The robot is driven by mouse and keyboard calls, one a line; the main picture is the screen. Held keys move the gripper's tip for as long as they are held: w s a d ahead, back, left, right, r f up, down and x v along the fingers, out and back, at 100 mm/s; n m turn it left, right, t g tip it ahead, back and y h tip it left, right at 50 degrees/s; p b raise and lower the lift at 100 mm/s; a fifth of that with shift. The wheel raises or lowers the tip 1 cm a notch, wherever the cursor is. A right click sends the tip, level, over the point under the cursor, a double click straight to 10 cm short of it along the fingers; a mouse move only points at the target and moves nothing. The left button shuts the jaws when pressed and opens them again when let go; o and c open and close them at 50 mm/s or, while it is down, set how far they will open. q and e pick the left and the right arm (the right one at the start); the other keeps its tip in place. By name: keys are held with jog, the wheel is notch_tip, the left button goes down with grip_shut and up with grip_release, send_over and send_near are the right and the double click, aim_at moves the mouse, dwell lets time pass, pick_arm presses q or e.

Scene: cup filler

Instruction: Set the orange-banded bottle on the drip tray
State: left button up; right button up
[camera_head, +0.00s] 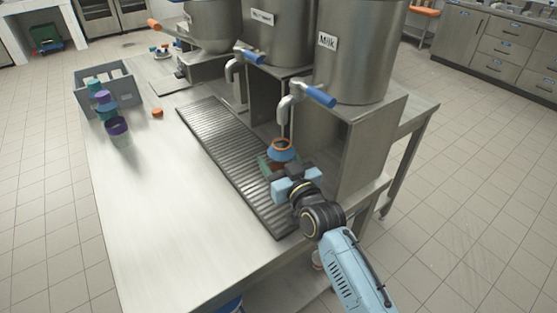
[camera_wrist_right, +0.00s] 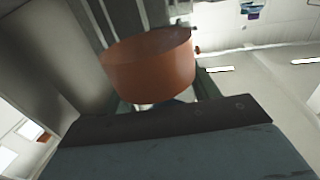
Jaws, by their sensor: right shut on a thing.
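The orange-banded bottle (camera_head: 282,153) is in the head view, with an orange ring at its top and blue below it. My right gripper (camera_head: 281,169) is shut on it, and the gripper hides its lower part. The bottle is over the right part of the dark ribbed drip tray (camera_head: 205,125), just below the Milk tap's spout (camera_head: 284,111). I cannot tell whether its base touches the tray. In the right wrist view the orange band (camera_wrist_right: 150,62) is large, just beyond the gripper (camera_wrist_right: 165,105). My left gripper is out of view.
The Milk dispenser (camera_head: 350,60) and its blue-handled tap (camera_head: 318,95) stand close behind the bottle. The table's front (camera_head: 165,220) is bare.

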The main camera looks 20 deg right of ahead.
jog(key=o, duration=1)
jog(key=shift+f, duration=0.1)
jog(key=shift+c, duration=0.2)
jog(key=shift+s+r, duration=0.15)
jog(key=shift+r, duration=0.05)
jog(key=s+d+p, duration=0.1)
jog(key=s+d, duration=0.1)
jog(key=s, duration=0.9)
jog(key=shift+s+d, duration=0.15)
jog(key=shift+s, duration=0.15)
